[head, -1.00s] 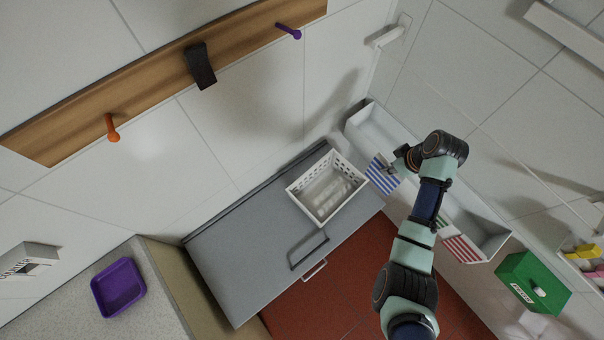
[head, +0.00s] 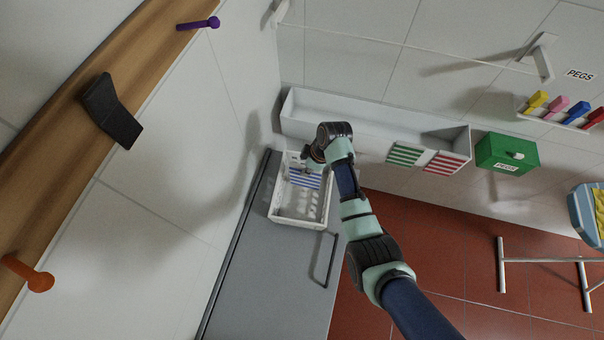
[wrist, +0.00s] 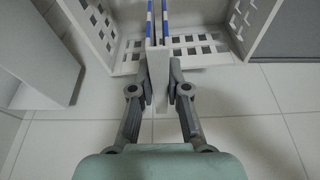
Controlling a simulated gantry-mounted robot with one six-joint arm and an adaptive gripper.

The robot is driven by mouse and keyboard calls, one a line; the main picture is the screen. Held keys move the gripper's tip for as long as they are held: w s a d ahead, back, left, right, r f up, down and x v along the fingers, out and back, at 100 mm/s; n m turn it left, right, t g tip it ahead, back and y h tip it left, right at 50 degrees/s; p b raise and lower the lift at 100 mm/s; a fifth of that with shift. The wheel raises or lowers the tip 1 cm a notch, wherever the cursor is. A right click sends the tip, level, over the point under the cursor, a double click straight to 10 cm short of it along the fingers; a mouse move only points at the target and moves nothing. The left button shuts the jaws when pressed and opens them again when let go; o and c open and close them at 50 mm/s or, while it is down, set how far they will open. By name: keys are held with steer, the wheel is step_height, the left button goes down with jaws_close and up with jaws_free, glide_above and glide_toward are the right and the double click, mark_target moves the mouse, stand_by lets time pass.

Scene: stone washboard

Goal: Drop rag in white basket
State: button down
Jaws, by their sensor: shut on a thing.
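The rag is a blue-and-white striped cloth (head: 304,178) hanging from my gripper (head: 308,168), over the far end of the white basket (head: 297,222) in the head view. In the wrist view my gripper (wrist: 160,92) is shut on the rag (wrist: 157,30), which appears edge-on as a thin strip between the fingers. The basket's perforated walls (wrist: 102,22) stand on both sides of the rag. I cannot tell whether the rag touches the basket.
The basket sits on a grey counter (head: 262,290) with a dark handle. A long white wall trough (head: 350,118) runs behind, with green-striped (head: 404,154) and red-striped (head: 446,165) cloths on its front. A green pegs box (head: 507,153) is to the right.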

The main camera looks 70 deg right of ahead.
step_height(320, 180, down, 3)
steer(key=shift+f+b, duration=0.15)
steer(key=shift+b, duration=1)
steer(key=c, duration=1.1)
jaws_free()
steer(key=v, duration=1.2)
